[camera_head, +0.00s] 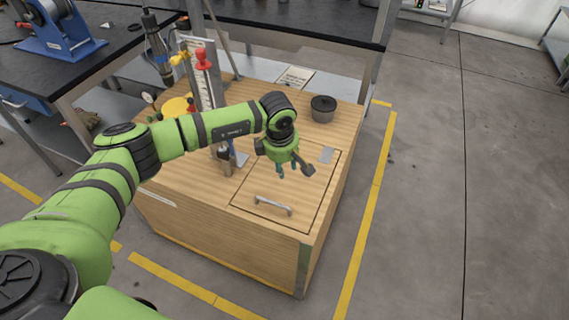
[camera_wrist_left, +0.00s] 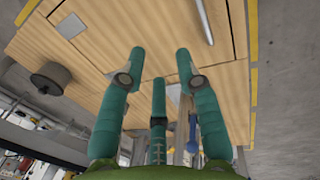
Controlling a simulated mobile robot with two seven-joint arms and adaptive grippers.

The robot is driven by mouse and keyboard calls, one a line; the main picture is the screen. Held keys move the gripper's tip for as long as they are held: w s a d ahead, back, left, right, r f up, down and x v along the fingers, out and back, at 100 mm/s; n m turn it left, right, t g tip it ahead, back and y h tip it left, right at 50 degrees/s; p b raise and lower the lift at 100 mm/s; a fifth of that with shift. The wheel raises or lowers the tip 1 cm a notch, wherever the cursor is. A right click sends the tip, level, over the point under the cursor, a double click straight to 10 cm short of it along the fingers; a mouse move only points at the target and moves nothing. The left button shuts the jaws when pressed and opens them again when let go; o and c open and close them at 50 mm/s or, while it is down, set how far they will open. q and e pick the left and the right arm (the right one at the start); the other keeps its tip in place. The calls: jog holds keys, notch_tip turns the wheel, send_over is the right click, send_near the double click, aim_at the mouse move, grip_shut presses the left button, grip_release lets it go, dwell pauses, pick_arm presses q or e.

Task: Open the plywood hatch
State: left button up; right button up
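The plywood hatch (camera_head: 312,205) is a square panel outlined by dark seams in the top of a wooden box (camera_head: 190,222). It lies flat and closed, flush with the top. Its metal bar handle (camera_head: 273,206) is near the front edge; in the left wrist view the handle (camera_wrist_left: 203,20) runs along the top right. My left gripper (camera_head: 289,172) hangs above the hatch, behind the handle and apart from it. In the left wrist view its green fingers (camera_wrist_left: 160,65) are spread with nothing between them. My right gripper is in neither view.
A dark lidded pot (camera_head: 323,108) stands on the box behind the hatch. A stand with a red knob (camera_head: 203,60) and other gear occupy the box's back left. A dark workbench (camera_head: 300,20) is behind. Open floor (camera_head: 450,200) lies to the right, past yellow lines.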

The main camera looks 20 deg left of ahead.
pick_arm(q)
notch_tip(320, 180, up, 12)
jog(key=s, duration=0.2)
jog(key=shift+s, duration=0.15)
dwell(0.4)
jog(key=shift+f, duration=0.1)
